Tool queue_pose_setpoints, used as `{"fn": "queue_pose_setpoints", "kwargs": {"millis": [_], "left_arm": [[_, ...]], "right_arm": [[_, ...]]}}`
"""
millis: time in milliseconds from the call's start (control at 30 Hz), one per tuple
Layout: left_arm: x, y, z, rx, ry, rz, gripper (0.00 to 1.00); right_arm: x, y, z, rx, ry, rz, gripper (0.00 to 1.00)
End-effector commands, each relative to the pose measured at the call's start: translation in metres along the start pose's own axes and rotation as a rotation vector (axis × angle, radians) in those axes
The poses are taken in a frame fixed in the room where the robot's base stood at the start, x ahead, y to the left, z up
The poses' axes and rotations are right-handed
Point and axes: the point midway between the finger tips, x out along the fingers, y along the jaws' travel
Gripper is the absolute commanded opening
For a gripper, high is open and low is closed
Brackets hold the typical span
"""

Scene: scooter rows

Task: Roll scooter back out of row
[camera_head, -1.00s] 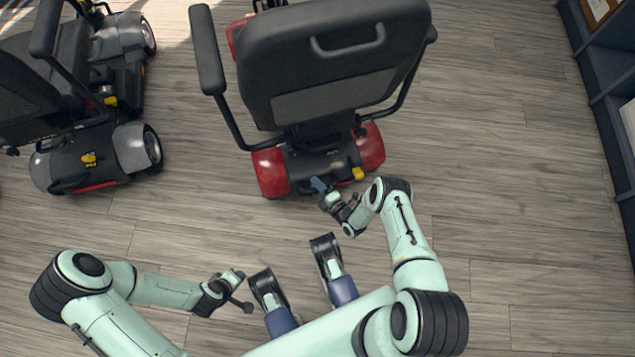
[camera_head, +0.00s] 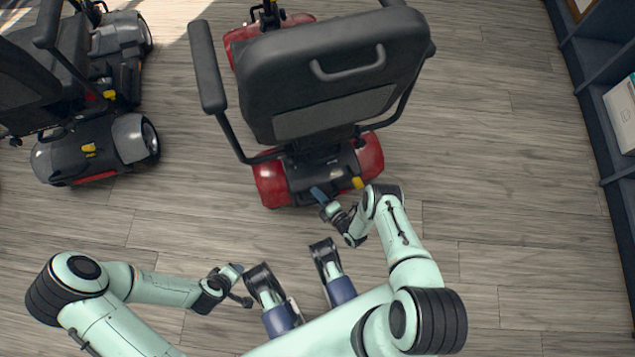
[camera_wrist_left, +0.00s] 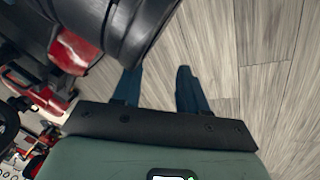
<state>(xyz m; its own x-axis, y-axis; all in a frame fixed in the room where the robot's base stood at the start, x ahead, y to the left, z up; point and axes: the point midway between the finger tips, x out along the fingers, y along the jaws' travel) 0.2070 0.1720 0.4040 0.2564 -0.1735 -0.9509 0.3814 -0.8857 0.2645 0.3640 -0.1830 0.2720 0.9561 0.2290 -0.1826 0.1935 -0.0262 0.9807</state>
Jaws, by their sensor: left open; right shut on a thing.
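The red scooter (camera_head: 310,75) stands ahead of me, its black seat back and rear end facing me. Red fenders (camera_head: 272,183) cover its rear wheels, and a yellow part (camera_head: 358,183) shows at the rear right. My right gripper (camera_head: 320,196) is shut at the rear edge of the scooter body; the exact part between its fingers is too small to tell. My left gripper (camera_head: 238,270) is open and empty, low above the floor and apart from the scooter. Its two blue fingers show spread in the left wrist view (camera_wrist_left: 160,85).
Grey-fendered scooters (camera_head: 90,150) stand to the left, with a floor gap between them and the red one. A dark shelf unit (camera_head: 590,105) with a white box (camera_head: 624,112) runs along the right edge. The floor (camera_head: 480,170) right of the scooter is clear.

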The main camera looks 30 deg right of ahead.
Motion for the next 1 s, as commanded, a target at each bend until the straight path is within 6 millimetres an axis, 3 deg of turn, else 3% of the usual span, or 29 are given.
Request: {"fn": "queue_pose_setpoints", "kwargs": {"millis": [167,200,233,633,767,1000], "left_arm": [[0.0,0.0,0.0,0.0,-0.001,0.0,0.43],[0.0,0.0,0.0,0.0,-0.001,0.0,0.43],[0.0,0.0,0.0,0.0,0.0,0.0,0.43],[-0.004,0.001,0.003,0.0,-0.01,0.001,0.43],[-0.014,0.004,0.013,0.003,-0.041,0.003,0.43],[-0.035,0.011,0.038,0.009,-0.117,0.008,0.43]], "right_arm": [[0.001,0.0,0.001,-0.002,-0.001,0.001,0.0],[0.001,0.0,0.001,-0.002,-0.001,0.001,0.41],[0.001,0.0,0.001,-0.002,-0.001,0.001,0.48],[-0.008,0.0,0.0,-0.001,-0.001,-0.001,0.48],[-0.029,0.001,0.0,0.0,-0.001,-0.004,0.48],[-0.085,0.002,0.0,0.0,-0.001,-0.003,0.48]]}}
